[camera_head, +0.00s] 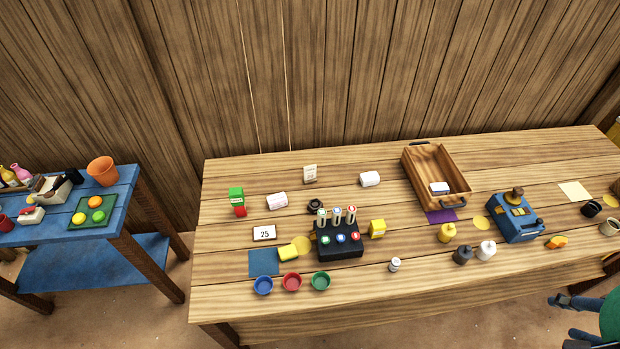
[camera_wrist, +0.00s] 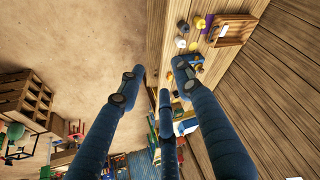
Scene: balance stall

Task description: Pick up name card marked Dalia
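A small white upright card (camera_head: 310,173) with dark marks stands near the back of the wooden table (camera_head: 350,158). Its writing is too small to read, so I cannot tell if it says Dalia. Another white card (camera_head: 264,233) with a dark border reads 25 and lies left of the middle. My gripper (camera_head: 560,320) shows at the lower right in the head view, off the front edge of the table and far from both cards. In the wrist view its blue fingers (camera_wrist: 160,78) are spread apart with nothing between them. Neither card can be made out there.
A black holder (camera_head: 340,247) with several upright sticks stands mid-table, near bowls, yellow blocks and a white cup (camera_head: 370,179). A wooden tray (camera_head: 412,172) and a blue machine (camera_head: 516,217) are to the right. A blue side table (camera_head: 82,258) stands left.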

